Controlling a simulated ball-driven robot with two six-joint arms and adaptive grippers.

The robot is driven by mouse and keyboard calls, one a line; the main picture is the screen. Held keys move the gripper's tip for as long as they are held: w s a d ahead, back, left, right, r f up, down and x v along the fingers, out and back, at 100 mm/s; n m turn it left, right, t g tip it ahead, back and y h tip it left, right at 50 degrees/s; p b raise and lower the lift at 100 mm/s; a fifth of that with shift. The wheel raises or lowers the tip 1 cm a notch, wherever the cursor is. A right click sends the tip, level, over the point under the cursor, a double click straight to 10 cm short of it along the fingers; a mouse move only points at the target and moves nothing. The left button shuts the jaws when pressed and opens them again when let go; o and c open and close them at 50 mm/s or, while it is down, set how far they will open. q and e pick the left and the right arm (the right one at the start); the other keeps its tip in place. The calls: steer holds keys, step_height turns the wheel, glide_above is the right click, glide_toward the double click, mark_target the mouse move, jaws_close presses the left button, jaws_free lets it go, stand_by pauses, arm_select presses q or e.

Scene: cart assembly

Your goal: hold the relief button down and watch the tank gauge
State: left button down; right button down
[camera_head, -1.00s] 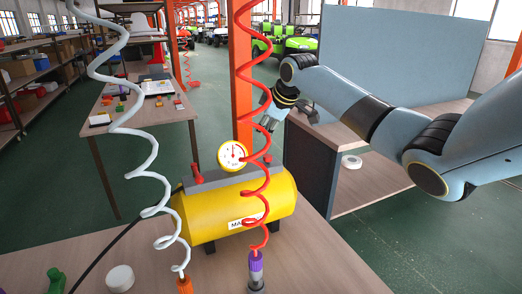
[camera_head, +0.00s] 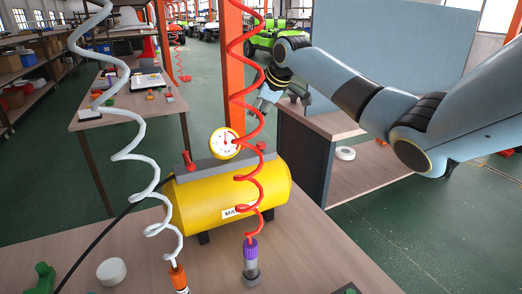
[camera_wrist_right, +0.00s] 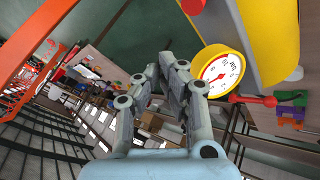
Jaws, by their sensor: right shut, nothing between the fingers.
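The yellow tank (camera_head: 276,190) lies on its side on the near table. Its round gauge (camera_head: 224,143), with a yellow rim and white dial, stands on top and also shows in the right wrist view (camera_wrist_right: 222,74); the reading is too small to tell. A red knob (camera_head: 187,161) stands at the tank's left end, and another red part (camera_head: 261,146) stands right of the gauge. I cannot tell which is the relief button. My right gripper (camera_head: 260,106) is shut and empty, above and behind the gauge, apart from the tank. My left gripper is out of view.
A red coiled hose (camera_head: 245,75) hangs in front of the tank and gripper. A white coiled hose (camera_head: 128,155) hangs at the left. A white round piece (camera_head: 111,271) lies on the near table (camera_head: 315,262). An orange post (camera_head: 232,60) stands behind.

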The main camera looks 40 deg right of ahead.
steer(key=b, duration=0.4)
glide_above(258, 143)
step_height(258, 143, down, 4)
steer(key=shift+f, duration=1.05)
steer(key=shift+f, duration=0.15)
steer(key=shift+f, duration=0.25)
steer(key=shift+s+f, duration=0.1)
steer(key=shift+f, duration=0.45)
stand_by(5.3)
